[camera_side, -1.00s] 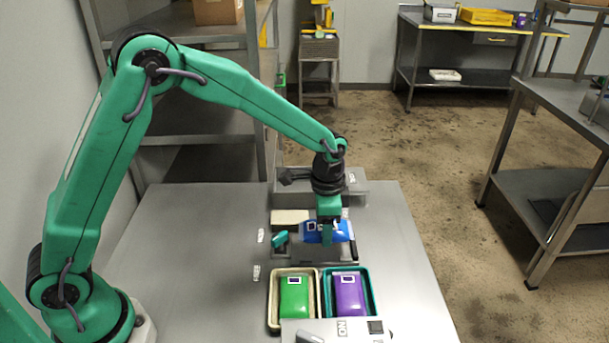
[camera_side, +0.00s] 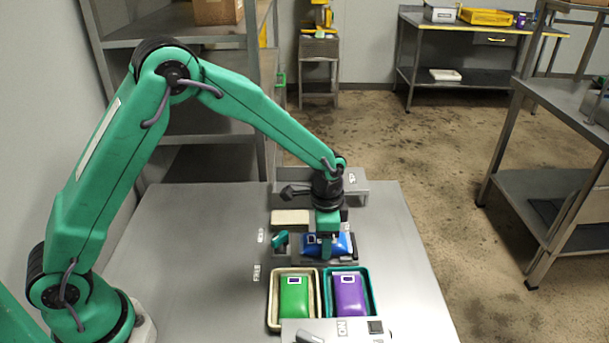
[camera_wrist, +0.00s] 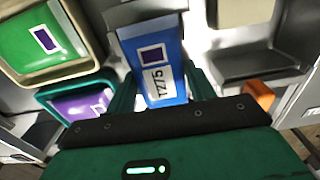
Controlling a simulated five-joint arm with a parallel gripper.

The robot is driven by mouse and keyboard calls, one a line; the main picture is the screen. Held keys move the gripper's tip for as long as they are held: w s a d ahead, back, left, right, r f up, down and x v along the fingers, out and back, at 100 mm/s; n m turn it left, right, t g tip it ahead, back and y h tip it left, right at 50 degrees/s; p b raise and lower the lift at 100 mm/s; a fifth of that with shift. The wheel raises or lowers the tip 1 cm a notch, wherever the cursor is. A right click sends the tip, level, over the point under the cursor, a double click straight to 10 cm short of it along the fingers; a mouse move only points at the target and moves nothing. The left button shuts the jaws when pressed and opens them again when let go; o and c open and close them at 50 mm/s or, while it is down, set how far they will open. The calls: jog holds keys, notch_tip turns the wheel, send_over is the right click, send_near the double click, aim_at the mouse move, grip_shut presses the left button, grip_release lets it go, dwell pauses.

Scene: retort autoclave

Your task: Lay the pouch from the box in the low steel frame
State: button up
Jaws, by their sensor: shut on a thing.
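My gripper (camera_side: 327,250) is shut on a blue pouch (camera_side: 345,243) with a white-edged dark label. My gripper hides part of both. I cannot tell whether the pouch touches the frame's floor.
In front stand a cream tray (camera_side: 271,312) with a green pouch (camera_side: 294,297) and a teal tray (camera_side: 371,300) with a purple pouch (camera_side: 348,295). A cream block (camera_side: 290,217) and a teal handle (camera_side: 280,239) are close by. The table's left side is clear.

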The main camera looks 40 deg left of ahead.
jog(key=o, duration=1)
jog(key=shift+f, duration=0.1)
jog(key=shift+o, duration=0.2)
notch_tip(320, 180, up, 12)
jog(key=shift+a, duration=0.1)
dwell(0.3)
jog(key=s+a+r+n+t, duration=0.35)
jog(key=s+a+r, duration=0.45)
jog(key=s+r, duration=0.3)
jog(key=s+a+n+t, duration=0.1)
jog(key=s+a+n, duration=0.1)
jog(key=s, duration=0.4)
jog(key=s+a+n+t, duration=0.1)
jog(key=s+a+n, duration=0.1)
jog(key=s, duration=0.5)
jog(key=shift+n, duration=0.75)
